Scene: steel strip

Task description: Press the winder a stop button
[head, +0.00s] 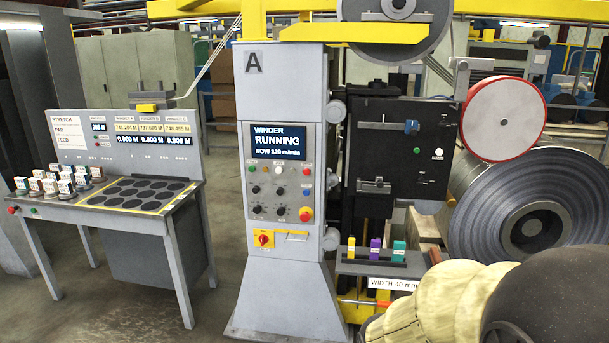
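The winder A column (285,90) stands upright in the middle of the head view, with a large letter A at its top. Its screen (277,141) reads "WINDER RUNNING" and "NOW 120 m/min". Below the screen is a panel of small buttons and knobs. A small red button (307,171) sits at the panel's upper right, with a blue button (306,192) below it. A larger red mushroom button (306,214) on a yellow base is at the lower right. The small labels are too fine to read. My gripper is not visible; parts of my arm seem to fill the lower right corner.
A grey desk (95,215) with counters and small items stands left of the column. Right of the column are a dark machine plate (400,150), a large steel coil (480,205) and a rack (385,264) labelled "WIDTH 40 mm". Floor shows between desk and column.

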